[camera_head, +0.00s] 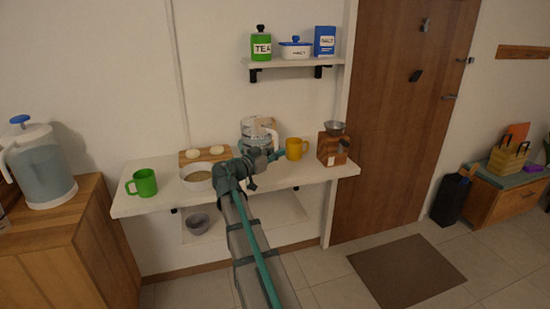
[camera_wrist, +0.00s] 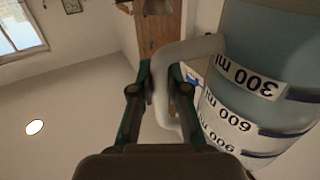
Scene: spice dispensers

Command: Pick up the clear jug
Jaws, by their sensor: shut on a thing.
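The clear jug (camera_head: 257,128) is at the back of the white counter in the head view, partly hidden behind my gripper (camera_head: 268,158). In the wrist view the jug (camera_wrist: 270,60) fills the right side, with black-on-white volume labels and bluish contents, and it looks tilted in that picture. Its pale handle (camera_wrist: 185,52) passes between the fingers of my gripper (camera_wrist: 160,85), which is shut on it. My arm hides the jug's base in the head view, so I cannot tell whether it touches the counter.
On the counter (camera_head: 150,205), a yellow mug (camera_head: 296,149) and a wooden grinder (camera_head: 333,146) stand right of the jug. A white bowl (camera_head: 197,177), green mug (camera_head: 142,183) and wooden board (camera_head: 190,159) are left. A shelf (camera_head: 290,64) hangs above.

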